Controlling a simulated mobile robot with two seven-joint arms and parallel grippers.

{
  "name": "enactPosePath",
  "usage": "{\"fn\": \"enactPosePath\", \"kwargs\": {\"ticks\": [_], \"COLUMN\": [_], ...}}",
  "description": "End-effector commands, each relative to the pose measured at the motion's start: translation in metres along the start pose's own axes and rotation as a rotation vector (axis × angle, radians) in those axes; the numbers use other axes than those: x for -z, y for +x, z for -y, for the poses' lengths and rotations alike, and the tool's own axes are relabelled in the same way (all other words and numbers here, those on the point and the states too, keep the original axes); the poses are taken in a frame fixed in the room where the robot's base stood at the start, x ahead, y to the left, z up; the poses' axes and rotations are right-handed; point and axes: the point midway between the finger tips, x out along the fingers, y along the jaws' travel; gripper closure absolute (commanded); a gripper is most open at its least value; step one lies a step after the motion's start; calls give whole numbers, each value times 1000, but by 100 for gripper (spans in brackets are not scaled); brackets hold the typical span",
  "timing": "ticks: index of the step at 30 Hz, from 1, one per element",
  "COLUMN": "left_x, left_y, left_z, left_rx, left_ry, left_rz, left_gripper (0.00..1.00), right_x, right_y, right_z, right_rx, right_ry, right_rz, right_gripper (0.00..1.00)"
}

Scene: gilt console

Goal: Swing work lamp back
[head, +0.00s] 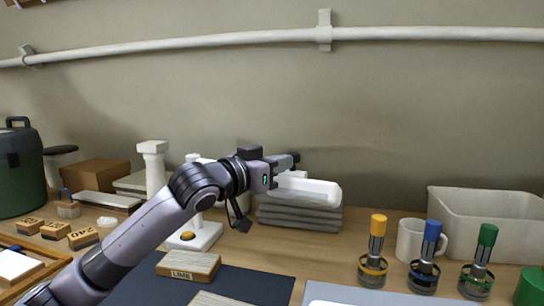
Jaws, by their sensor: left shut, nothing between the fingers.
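The work lamp has a white base with an orange button (188,237), standing on the bench left of centre. A long white, rounded piece (312,191), which looks like the lamp's head, shows to the right above a stack of grey slabs. My left arm crosses in front of the lamp and hides most of its post and the link to the head. My left gripper (293,160) is shut and empty, just above the left end of the white head. I cannot tell whether it touches the lamp. My right gripper is out of view.
Yellow, blue and green-topped tools (429,240) stand at the right by a white mug (409,238) and a pale bin (490,215). Labelled blocks (190,265) lie on and near the dark mat (255,285). A green canister (18,170) stands far left.

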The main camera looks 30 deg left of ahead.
Motion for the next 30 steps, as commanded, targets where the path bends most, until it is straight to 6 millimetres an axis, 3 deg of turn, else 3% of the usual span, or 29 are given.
{"fn": "enactPosePath", "kwargs": {"ticks": [6,12,19,30], "left_x": [5,2,1,4], "left_y": [30,44,46,46], "left_z": [5,11,12,14], "left_rx": [75,79,81,82], "left_ry": [-6,-1,0,0], "left_rz": [4,2,-2,-7], "left_gripper": [100,100,100,100], "right_x": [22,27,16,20], "right_y": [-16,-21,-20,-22], "right_z": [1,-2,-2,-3], "right_rx": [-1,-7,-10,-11], "right_ry": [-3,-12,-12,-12], "right_rz": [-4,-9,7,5], "right_gripper": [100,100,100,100]}}
